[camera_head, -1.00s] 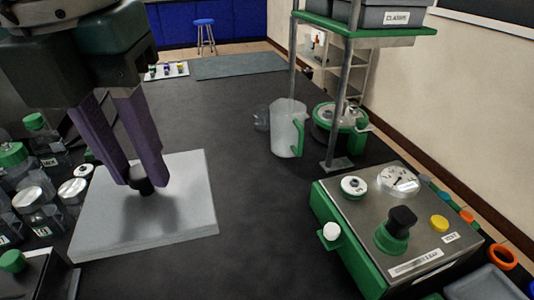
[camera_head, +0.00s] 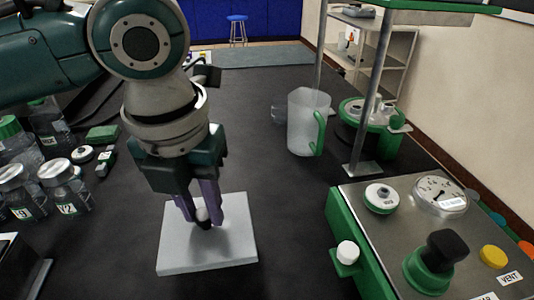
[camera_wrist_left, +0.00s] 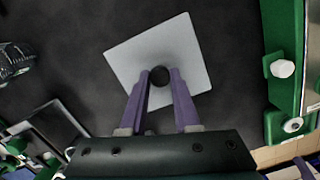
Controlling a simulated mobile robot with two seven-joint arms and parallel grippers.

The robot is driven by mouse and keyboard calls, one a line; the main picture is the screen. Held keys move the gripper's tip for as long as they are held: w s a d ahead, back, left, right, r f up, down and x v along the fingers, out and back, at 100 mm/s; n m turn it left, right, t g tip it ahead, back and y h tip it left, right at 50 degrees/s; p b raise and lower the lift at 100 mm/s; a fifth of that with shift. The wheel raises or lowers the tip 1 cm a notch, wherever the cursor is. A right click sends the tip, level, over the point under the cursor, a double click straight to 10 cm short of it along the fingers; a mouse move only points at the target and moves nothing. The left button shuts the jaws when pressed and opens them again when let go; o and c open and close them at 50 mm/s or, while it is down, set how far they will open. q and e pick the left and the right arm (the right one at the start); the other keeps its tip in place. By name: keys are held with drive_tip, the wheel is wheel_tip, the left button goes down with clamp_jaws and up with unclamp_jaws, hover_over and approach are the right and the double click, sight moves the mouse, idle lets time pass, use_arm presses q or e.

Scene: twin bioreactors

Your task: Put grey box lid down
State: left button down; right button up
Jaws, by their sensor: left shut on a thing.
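The grey box lid (camera_head: 232,248) is a flat, light grey square plate with a dark knob at its middle. It is level over the dark worktop, left of the green-sided control unit. My left gripper (camera_head: 203,222) points down from above, its purple fingers shut on the lid's knob. In the left wrist view the lid (camera_wrist_left: 187,48) lies beyond the fingertips, with the dark knob (camera_wrist_left: 159,75) between them. I cannot tell whether the lid's underside touches the worktop. My right gripper is not in view.
A clear jug (camera_head: 302,125) with a green handle stands behind, right of the lid. The control unit (camera_head: 410,235) is at the right. Several jars (camera_head: 65,185) stand at the left. The dark worktop (camera_head: 255,90) is clear toward the back.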

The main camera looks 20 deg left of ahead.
sight(204, 223)
use_arm(q)
drive_tip(key=shift+f+b, duration=0.4)
drive_tip(key=shift+f, duration=1.95)
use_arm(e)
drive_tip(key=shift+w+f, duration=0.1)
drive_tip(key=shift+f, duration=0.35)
use_arm(q)
drive_tip(key=shift+f, duration=0.4)
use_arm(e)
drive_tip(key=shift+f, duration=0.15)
